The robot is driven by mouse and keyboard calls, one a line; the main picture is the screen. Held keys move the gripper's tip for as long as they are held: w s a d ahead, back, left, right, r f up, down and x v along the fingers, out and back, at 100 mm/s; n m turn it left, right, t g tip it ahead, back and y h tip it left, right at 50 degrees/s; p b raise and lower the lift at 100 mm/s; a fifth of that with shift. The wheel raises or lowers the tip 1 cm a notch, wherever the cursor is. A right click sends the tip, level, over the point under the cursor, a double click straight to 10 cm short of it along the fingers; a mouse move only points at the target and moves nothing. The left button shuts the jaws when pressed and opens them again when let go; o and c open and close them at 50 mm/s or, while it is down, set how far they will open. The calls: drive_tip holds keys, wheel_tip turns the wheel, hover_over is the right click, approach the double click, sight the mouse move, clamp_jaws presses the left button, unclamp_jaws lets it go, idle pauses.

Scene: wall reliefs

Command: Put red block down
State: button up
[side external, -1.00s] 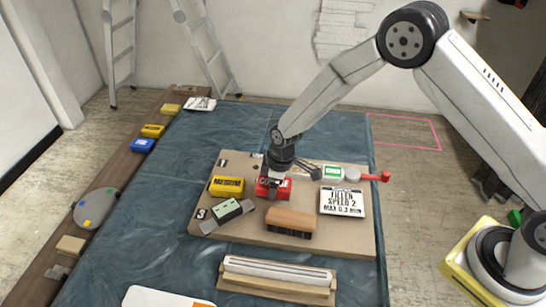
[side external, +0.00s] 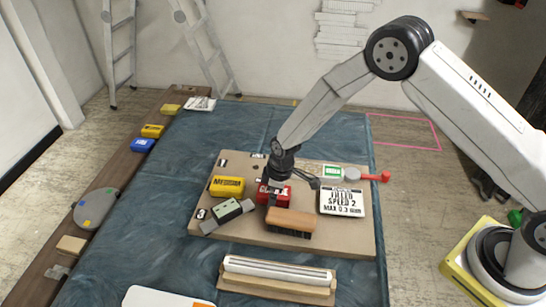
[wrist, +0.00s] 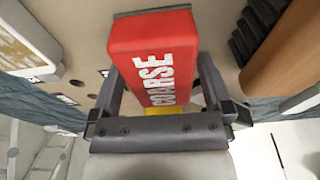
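My gripper points down from above in the side view. I cannot tell whether the block's underside touches the board.
A red-handled tool (side external: 372,178) lies behind the card. A wooden rack (side external: 277,280) stands in front. The blue cloth at left is mostly clear.

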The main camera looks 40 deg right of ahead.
drive_tip(key=shift+r, duration=0.15)
wheel_tip(320, 180, up, 12)
drive_tip(key=s+d, duration=0.1)
drive_tip(key=shift+s+d, duration=0.15)
idle(0.7)
idle(0.5)
drive_tip(key=s+d+r+m, duration=0.2)
drive_tip(key=s+d+m, duration=0.1)
drive_tip(key=s, duration=0.3)
drive_tip(key=s+d+r+m+t, duration=0.1)
drive_tip(key=s+d+r+m, duration=0.1)
drive_tip(key=s+d, duration=0.3)
drive_tip(key=s+d+r+m+h, duration=0.1)
drive_tip(key=s+d+r+m, duration=0.2)
drive_tip(key=s, duration=0.5)
drive_tip(key=shift+d+m, duration=0.5)
